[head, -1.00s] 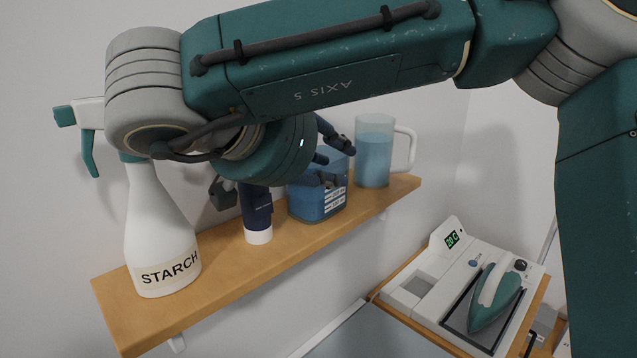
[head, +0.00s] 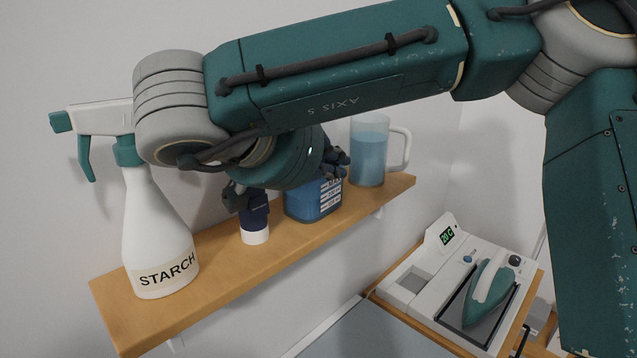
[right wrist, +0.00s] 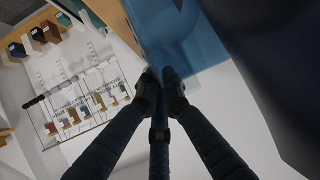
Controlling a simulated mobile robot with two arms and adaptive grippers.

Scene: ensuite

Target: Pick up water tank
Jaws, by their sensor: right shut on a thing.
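The water tank (head: 318,203) is a blue, see-through box with white level marks. It stands on the wooden shelf between a dark blue bottle and a clear jug. My right arm reaches across in front of it and hides its upper part. The dark fingers of my right gripper (head: 342,160) are at its top right. In the right wrist view, the fingertips (right wrist: 160,78) are drawn together at the edge of the blue tank (right wrist: 190,42), shut on it. The exact grip is partly hidden. My left gripper is out of view.
The shelf (head: 225,286) also holds a white starch spray bottle (head: 158,235), the dark blue bottle (head: 255,218) close left of the tank, and the jug (head: 369,155) close right. Below right is an iron (head: 487,290) on its white station (head: 412,283).

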